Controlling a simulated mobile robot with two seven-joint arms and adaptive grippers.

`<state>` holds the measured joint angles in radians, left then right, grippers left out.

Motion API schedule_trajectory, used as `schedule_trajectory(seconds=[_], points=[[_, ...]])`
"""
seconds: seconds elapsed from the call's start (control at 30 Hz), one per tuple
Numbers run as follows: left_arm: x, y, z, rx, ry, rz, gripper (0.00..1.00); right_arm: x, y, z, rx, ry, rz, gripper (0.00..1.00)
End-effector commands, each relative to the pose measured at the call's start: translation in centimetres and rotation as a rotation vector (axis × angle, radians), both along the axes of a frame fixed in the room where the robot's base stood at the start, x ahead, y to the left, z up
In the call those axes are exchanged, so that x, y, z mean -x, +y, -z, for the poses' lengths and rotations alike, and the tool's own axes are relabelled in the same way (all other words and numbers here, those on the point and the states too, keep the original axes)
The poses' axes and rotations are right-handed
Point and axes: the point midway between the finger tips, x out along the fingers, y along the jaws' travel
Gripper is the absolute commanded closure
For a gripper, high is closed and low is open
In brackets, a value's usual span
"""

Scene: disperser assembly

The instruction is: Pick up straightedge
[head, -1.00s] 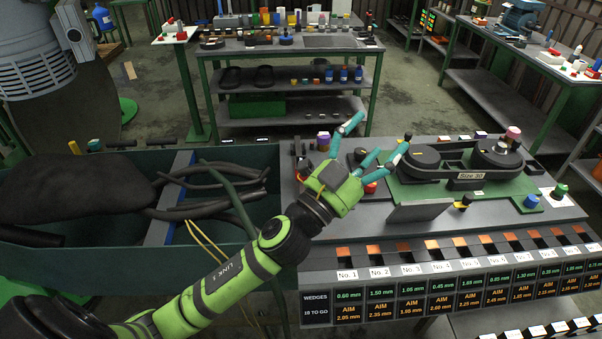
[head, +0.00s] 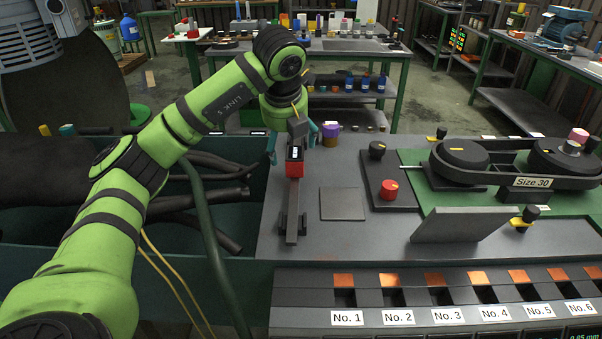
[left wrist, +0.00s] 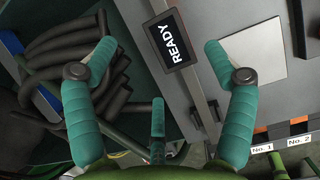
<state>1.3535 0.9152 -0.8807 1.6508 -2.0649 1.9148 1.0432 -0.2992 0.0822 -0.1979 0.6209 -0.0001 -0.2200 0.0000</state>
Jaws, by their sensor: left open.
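A long dark bar (head: 292,208), which looks like the straightedge, lies near the left edge of the grey bench top, running front to back. A red block (head: 295,168) with a small display sits at its far end. In the left wrist view the bar (left wrist: 206,112) is partly hidden by a display reading READY (left wrist: 172,40). My left gripper (head: 292,140) is at the bar's far end, seemingly above it. Its teal fingers are spread and empty in the left wrist view (left wrist: 160,60). My right gripper is not in view.
A dark bin with black hoses (head: 215,195) lies left of the bench. A flat grey square plate (head: 342,203), a panel with a red knob (head: 388,190), an upright grey plate (head: 458,226) and a belt-and-pulley unit (head: 510,160) are to the right. Wedge slots line the front.

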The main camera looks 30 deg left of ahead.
Motion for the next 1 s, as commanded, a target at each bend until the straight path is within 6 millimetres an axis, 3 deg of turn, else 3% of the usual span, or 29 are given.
schedule_trajectory(seconds=[0.5,0.77,0.8,1.0], points=[[-2.2,0.7,5.8,-0.006,0.007,-0.006,0.16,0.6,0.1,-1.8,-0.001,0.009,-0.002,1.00],[-2.3,0.7,6.2,-0.005,0.005,-0.004,0.16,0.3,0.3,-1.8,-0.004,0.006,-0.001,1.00],[-2.3,0.7,6.2,-0.005,0.005,-0.004,0.20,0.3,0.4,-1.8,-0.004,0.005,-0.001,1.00],[-2.3,0.7,6.2,-0.005,0.005,-0.004,1.00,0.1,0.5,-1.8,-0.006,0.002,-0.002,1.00]])
